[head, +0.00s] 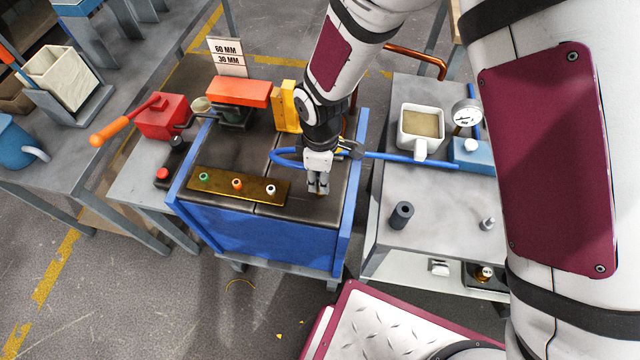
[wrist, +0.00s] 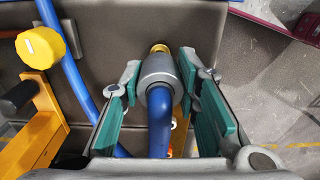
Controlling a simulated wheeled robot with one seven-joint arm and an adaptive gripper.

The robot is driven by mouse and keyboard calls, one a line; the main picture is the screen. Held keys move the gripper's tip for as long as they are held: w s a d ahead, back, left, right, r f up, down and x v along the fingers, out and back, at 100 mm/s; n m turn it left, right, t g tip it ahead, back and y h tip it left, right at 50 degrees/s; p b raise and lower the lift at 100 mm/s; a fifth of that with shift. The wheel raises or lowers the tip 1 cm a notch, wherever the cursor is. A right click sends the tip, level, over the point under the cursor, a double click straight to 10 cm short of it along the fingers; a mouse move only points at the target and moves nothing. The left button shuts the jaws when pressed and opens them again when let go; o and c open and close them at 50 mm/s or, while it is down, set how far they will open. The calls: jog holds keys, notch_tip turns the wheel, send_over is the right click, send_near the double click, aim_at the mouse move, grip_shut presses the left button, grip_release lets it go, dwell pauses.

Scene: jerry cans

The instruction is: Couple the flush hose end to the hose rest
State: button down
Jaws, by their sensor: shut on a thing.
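The flush hose end, a grey collar (wrist: 158,75) on a blue hose (wrist: 158,122), sits between the green-padded fingers of my gripper (wrist: 163,100) in the wrist view. A brass tip (wrist: 160,48) shows just beyond the collar. In the head view my gripper (head: 318,188) points down over the dark top of the blue-sided bench, right of a brass strip. The blue hose (head: 400,157) runs from my gripper to the right-hand table. No hose rest is clearly identifiable; a dark upright cylinder (head: 401,214) and a small metal post (head: 487,223) stand on that table.
The brass strip (head: 255,190) carries green, orange and white-tipped fittings. A mug (head: 421,130) and gauge (head: 466,113) are on the right table, whose middle is clear.

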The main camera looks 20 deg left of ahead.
jog(key=shift+r+p, duration=0.5)
jog(key=shift+r, duration=0.8)
